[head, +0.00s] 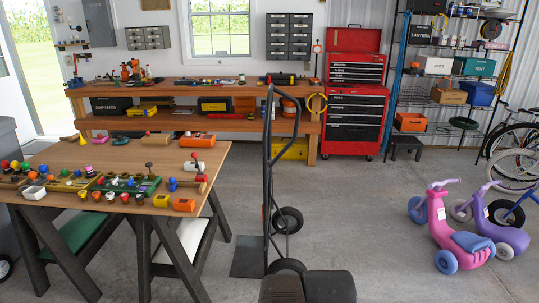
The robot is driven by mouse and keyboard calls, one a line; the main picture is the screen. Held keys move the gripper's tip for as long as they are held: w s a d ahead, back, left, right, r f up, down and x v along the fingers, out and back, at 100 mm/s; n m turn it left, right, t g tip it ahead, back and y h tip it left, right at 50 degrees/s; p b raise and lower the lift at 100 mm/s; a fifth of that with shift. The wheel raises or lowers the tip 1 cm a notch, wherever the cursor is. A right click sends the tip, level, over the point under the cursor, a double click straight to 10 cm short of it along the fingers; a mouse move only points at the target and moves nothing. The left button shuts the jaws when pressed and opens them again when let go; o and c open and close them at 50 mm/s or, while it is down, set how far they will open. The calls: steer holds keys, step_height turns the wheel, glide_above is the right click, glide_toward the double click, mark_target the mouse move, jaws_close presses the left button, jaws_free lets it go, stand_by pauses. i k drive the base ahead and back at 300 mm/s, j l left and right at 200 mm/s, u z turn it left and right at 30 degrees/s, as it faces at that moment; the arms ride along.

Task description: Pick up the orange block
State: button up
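A small orange block-like piece (184,205) lies near the front right edge of the wooden table at left. A larger orange piece (197,139) with dark and pale marks lies farther back on the same table, near its right side. From this view I cannot tell for sure which of the two is the orange block. My gripper is not recognisable in the head view. Nothing visible touches either orange piece.
The wooden table (100,155) is crowded with small coloured toys along its front. A black hand truck (268,180) stands right of it. Pink and purple toy scooters (441,235) stand at right. The concrete floor (365,215) between is clear.

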mark_target(180, 204)
steer(key=i+j+u, duration=0.25)
steer(key=i+j, duration=0.4)
steer(key=j, duration=0.3)
steer(key=i+j+u, duration=0.3)
steer(key=i+j, duration=0.4)
steer(key=j, duration=0.1)
